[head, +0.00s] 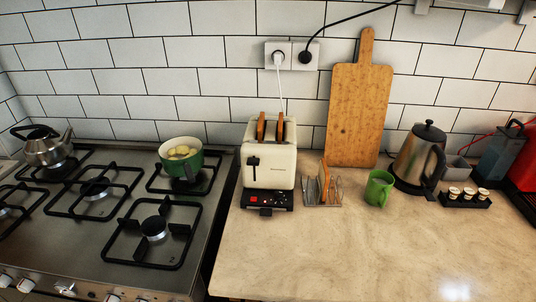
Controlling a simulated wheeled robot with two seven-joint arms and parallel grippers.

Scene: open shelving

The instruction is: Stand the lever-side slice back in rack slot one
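A cream toaster (287,172) stands on the counter with two brown slices upright in its top. The left slice (261,127) and the right slice (280,128) both stick out above the slots. A black lever (254,166) is on the toaster's front left, above a base panel with a red-lit display. A metal rack (311,196) stands just right of the toaster, with a brown slice (324,180) upright in it. I cannot tell which slot that slice is in. Neither of my grippers is in view.
A green mug (379,188) stands right of the rack, with a kettle (414,158) and a black tray of small cups (467,203) beyond. A cutting board (358,115) leans on the wall. A stove (95,250) is left. The front counter (370,260) is clear.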

